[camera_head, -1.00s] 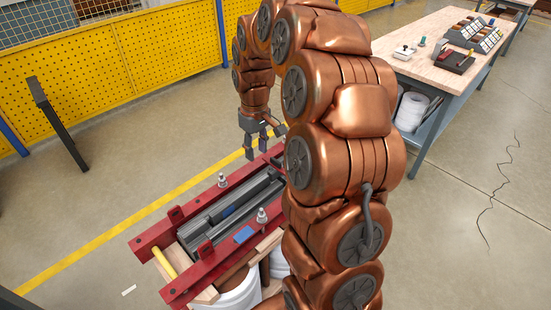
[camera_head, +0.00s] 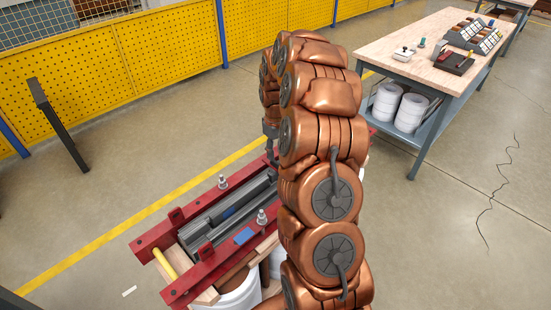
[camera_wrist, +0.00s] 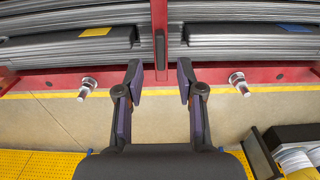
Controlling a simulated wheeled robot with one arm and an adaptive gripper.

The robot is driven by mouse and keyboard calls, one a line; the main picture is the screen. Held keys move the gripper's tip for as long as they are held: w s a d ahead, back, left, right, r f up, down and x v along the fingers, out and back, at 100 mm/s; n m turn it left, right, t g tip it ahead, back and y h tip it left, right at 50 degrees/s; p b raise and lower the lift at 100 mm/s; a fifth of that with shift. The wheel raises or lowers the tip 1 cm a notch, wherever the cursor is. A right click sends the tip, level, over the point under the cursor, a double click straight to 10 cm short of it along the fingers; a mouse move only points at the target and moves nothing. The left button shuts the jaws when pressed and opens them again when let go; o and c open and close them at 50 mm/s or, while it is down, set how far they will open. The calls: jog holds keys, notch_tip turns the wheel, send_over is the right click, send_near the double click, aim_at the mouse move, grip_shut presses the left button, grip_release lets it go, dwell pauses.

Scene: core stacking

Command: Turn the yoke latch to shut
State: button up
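The red yoke frame (camera_head: 190,272) clamps a stack of grey steel sheets (camera_head: 225,210) in the head view; its long red beam (camera_wrist: 60,80) crosses the wrist view. A narrow red bar (camera_wrist: 160,15) with a dark slot stands upright in the middle of the wrist view, likely the yoke latch; I cannot tell for sure. My gripper (camera_wrist: 160,80) is open, its two fingers apart with nothing between them.
Two bolts with nuts (camera_wrist: 87,88) (camera_wrist: 239,82) stick out of the beam on either side of my gripper. A yellow handle (camera_head: 165,263) is at the frame's near end. A workbench (camera_head: 440,45) stands at the right.

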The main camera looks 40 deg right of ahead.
aim_at(276, 162)
notch_tip(276, 162, down, 4)
jog(key=shift+f+p, duration=0.1)
jog(key=shift+p, duration=0.3)
grip_shut()
